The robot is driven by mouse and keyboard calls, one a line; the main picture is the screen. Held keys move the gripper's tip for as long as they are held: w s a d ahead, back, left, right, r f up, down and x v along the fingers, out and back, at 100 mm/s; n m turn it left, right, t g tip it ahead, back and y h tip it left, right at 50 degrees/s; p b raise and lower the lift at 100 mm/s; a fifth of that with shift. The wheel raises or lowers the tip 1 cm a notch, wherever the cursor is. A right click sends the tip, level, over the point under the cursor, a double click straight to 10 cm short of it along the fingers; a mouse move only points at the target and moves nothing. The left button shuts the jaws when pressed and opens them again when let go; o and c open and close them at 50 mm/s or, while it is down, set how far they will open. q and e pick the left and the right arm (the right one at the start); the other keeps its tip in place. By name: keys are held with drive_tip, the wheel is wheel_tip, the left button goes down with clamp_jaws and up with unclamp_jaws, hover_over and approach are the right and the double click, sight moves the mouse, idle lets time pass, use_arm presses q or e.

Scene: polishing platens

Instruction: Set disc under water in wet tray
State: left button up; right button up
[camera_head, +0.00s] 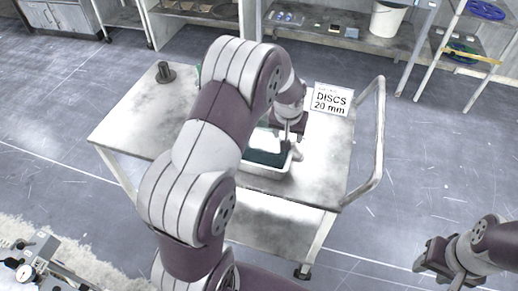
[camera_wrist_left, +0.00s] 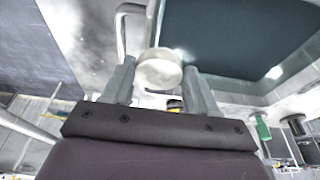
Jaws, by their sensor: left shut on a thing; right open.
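A pale round disc (camera_wrist_left: 160,72) is held between the two fingers of my left gripper (camera_wrist_left: 160,84) in the left wrist view. In the head view my left arm reaches over the cart and hides most of this gripper and the disc. The wet tray (camera_head: 268,173) is white-rimmed with dark teal water (camera_head: 266,157) and sits on the cart, partly behind my arm. In the left wrist view the dark teal water (camera_wrist_left: 235,35) fills the upper right, beside the disc. My right gripper (camera_head: 430,258) is open and empty at the lower right, away from the cart.
The grey metal cart (camera_head: 130,118) has a rail handle on the right. A sign reading "DISCS 20 mm" (camera_head: 331,100) stands behind the tray. A dark knob-like object (camera_head: 165,73) stands at the cart's back left. Shelves with a white bucket (camera_head: 387,20) are behind.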

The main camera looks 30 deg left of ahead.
use_arm(q)
hover_over(268, 151)
drive_tip(key=s, duration=0.1)
drive_tip(key=f, duration=0.3)
drive_tip(key=shift+d+f+p, duration=0.1)
drive_tip(key=shift+d+p, duration=0.1)
drive_tip(key=shift+p, duration=0.1)
drive_tip(key=shift+a+f, duration=0.15)
drive_tip(key=shift+f, duration=2.1)
drive_tip(key=o, duration=1.1)
drive_tip(key=shift+r+p, duration=0.25)
drive_tip(key=shift+p, duration=0.05)
drive_tip(key=v, duration=1.2)
drive_tip(key=s+d+r+m+g, duration=0.1)
drive_tip(key=s+d, duration=0.4)
drive_tip(key=s, duration=0.3)
drive_tip(key=s+d+r+m, duration=0.1)
drive_tip(key=s+d, duration=0.5)
drive_tip(key=s, duration=0.2)
drive_tip(key=shift+m+g+h, duration=0.4)
